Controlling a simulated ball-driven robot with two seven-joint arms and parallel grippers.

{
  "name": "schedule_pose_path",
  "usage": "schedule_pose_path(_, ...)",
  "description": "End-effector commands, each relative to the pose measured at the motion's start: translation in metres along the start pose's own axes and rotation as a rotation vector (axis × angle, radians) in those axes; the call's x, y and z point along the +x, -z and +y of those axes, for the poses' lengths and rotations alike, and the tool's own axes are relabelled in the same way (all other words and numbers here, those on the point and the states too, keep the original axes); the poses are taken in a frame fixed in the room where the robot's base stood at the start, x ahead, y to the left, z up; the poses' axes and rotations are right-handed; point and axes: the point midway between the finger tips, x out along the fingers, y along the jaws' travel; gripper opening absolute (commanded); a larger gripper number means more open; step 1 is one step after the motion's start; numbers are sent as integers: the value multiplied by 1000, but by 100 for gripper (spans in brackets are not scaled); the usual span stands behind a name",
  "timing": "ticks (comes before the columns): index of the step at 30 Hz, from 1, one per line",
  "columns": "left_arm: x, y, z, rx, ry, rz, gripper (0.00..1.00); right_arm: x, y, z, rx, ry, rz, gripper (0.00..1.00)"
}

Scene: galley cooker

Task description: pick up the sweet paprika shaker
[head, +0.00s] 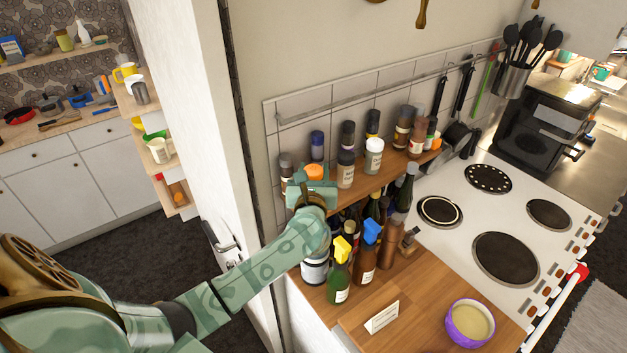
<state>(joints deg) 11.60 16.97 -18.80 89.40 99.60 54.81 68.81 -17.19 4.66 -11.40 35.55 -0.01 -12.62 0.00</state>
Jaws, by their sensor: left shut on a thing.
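An orange-capped shaker (315,171) is at the left end of the wooden spice shelf (385,182). My left gripper (313,184) is shut on it. Only its orange cap shows; the jaws and wrist hide its body, and no label can be read, so I cannot confirm it is the sweet paprika. I cannot tell whether it still touches the shelf. My right gripper is out of view.
Several jars stand close by, including a dark-capped one (346,168) and a white-capped one (373,156). Below are bottles, one with a yellow spray top (341,250). A purple bowl (469,323) sits on the counter. The hob (470,225) is at right.

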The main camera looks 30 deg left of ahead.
Motion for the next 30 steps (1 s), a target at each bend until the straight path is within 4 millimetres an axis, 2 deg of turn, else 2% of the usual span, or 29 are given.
schedule_pose_path(5,0,-7,0,-2,-1,0,17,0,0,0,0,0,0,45)
schedule_pose_path(10,-2,-36,-2,-6,2,-3,17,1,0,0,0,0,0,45)
schedule_pose_path(17,-46,-95,-28,-10,3,-1,17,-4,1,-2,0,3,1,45)
schedule_pose_path(21,-80,-107,-48,-8,4,3,17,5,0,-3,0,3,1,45)
schedule_pose_path(24,-98,-116,-58,-6,3,2,17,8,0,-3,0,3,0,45)
schedule_pose_path(30,-118,-127,-69,-1,1,2,17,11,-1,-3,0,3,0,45)
